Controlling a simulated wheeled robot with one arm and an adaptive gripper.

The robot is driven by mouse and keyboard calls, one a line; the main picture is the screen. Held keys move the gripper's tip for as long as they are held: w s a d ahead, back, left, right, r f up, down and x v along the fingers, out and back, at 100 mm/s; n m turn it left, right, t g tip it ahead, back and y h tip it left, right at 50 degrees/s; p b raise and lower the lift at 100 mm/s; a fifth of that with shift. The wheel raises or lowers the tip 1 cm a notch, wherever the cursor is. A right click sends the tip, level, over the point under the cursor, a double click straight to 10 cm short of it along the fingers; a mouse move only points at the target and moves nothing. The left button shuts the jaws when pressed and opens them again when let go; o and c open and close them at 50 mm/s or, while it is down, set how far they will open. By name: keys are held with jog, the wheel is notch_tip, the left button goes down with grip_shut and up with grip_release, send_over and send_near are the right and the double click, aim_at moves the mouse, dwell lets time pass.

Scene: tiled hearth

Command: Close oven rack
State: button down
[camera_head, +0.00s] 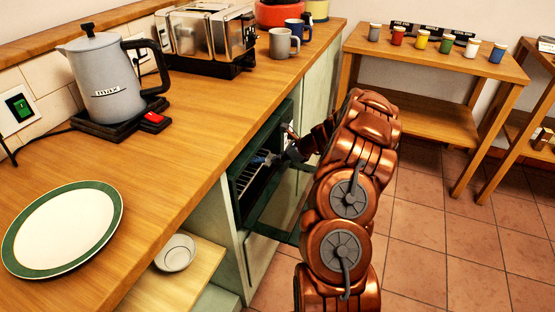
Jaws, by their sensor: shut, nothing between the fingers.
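The green oven (243,219) is built in under the wooden counter. Its front is open, and a green door panel (284,215) extends outward below the opening, partly behind my arm. The wire oven rack (246,176) shows inside the opening as thin pale bars. My gripper (268,160) is at the oven opening by the rack, shut and empty. It is small and dark here, so I cannot tell whether it touches the rack. My copper arm hides the right part of the oven front.
The counter above holds a grey kettle (104,80), a toaster (207,38), mugs (283,43) and a green-rimmed plate (63,228). A small bowl (175,253) sits on a lower shelf. Tiled floor (420,240) is clear right of my arm, before a wooden table (430,50) with jars.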

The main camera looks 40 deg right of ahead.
jog(key=shift+a, duration=0.1)
jog(key=s+p, duration=0.1)
jog(key=s+d, duration=0.1)
jog(key=s+d+p, duration=0.1)
jog(key=shift+s+d+r+p, duration=0.2)
jog(key=shift+s+r+p, duration=0.05)
jog(key=shift+p, duration=0.05)
jog(key=v, duration=0.9)
jog(key=shift+s, duration=0.3)
jog(key=shift+r, duration=0.1)
